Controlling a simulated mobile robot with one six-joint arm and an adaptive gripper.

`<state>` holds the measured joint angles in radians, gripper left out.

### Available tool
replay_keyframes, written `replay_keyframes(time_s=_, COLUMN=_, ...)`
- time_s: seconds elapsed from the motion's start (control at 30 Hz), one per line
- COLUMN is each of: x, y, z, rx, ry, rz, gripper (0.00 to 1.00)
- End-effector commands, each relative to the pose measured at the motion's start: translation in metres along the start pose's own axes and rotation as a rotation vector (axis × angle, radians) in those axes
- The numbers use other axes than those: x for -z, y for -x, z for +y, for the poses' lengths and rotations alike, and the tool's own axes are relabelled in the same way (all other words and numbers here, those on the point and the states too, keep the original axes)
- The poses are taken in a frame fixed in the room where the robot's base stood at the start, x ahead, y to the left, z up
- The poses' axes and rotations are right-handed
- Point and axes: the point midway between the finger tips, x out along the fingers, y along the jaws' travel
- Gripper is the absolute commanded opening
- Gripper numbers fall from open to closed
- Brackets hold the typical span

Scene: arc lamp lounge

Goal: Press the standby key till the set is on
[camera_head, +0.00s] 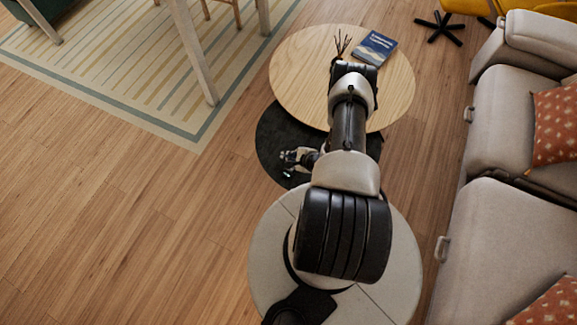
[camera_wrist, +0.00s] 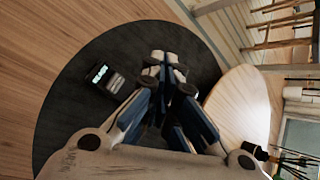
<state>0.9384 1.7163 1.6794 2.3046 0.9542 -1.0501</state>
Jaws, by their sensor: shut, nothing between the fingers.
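A small dark device (camera_wrist: 104,77) lies on the dark round tabletop (camera_wrist: 66,112) in the wrist view. It has a pale, bright patch that looks like a display and a light key-like patch at its right end. Its markings are too small to read, and I cannot tell which key is the standby key. My gripper (camera_wrist: 165,66) is shut and empty, with its fingertips to the right of the device in the picture and apart from it. In the head view my gripper (camera_head: 290,160) is over the dark tabletop (camera_head: 271,137); I cannot make out the device there.
A pale wooden round table (camera_head: 300,75) overlaps the dark one and bears a blue book (camera_head: 375,48) and a dark twiggy item (camera_head: 341,45). A beige sofa (camera_head: 500,240) with orange cushions stands at the right. The wooden floor (camera_head: 120,220) at the left is clear.

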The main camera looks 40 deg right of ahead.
Motion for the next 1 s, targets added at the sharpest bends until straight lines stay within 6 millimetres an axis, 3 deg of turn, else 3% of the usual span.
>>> replay_keyframes(time_s=0.37, x=0.005, y=-0.009, z=0.006, rx=-0.001, ry=0.001, rz=-0.002, gripper=0.00)
replay_keyframes(time_s=1.0, x=0.043, y=-0.061, z=0.044, rx=-0.002, ry=0.001, rz=-0.002, gripper=0.00)
